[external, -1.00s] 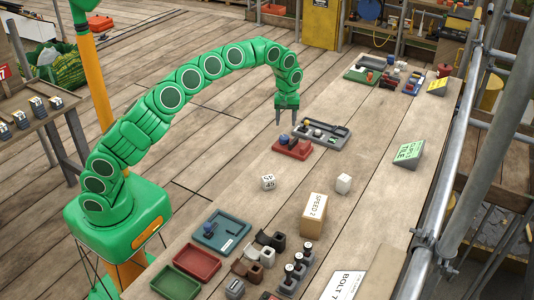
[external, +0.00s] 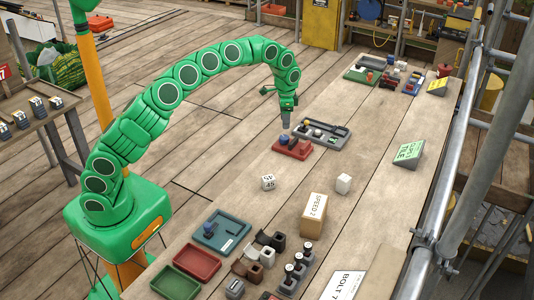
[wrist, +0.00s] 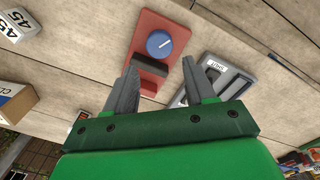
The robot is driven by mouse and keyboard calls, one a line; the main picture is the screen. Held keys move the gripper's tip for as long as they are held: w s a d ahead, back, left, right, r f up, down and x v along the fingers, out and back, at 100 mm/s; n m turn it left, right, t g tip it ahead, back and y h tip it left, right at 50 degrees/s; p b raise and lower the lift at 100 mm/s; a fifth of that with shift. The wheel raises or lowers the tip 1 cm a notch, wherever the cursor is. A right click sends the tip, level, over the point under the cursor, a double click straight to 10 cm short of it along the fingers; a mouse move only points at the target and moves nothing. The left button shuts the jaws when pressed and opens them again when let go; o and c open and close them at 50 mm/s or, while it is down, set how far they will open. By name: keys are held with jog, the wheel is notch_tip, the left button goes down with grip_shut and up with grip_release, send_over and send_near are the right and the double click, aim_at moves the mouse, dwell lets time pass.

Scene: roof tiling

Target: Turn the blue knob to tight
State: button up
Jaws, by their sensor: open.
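The blue knob (wrist: 160,43) sits on a red base plate (wrist: 148,22) on the table, with a pale pointer mark on its top. In the external view the red base (external: 292,149) lies below my gripper (external: 287,122), and the knob (external: 283,139) shows as a small blue spot just under the fingers. In the wrist view my gripper (wrist: 160,82) is open and empty, its two grey fingers apart. The knob shows beyond the gap between the fingertips, apart from both. A dark block on the red base lies between the fingertips and the knob in the picture.
A grey tray with a labelled switch (wrist: 216,65) stands right beside the red base. A white cube (external: 343,184), a number cube (external: 268,182) and a tan box (external: 313,213) stand nearer on the table. Red and green trays (external: 197,262) lie at the near left.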

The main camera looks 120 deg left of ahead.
aim_at(285, 137)
jog(key=shift+f, duration=0.1)
jog(key=shift+d+f, duration=0.15)
jog(key=shift+f, duration=3.75)
jog(key=shift+c, duration=0.2)
jog(key=c, duration=0.7)
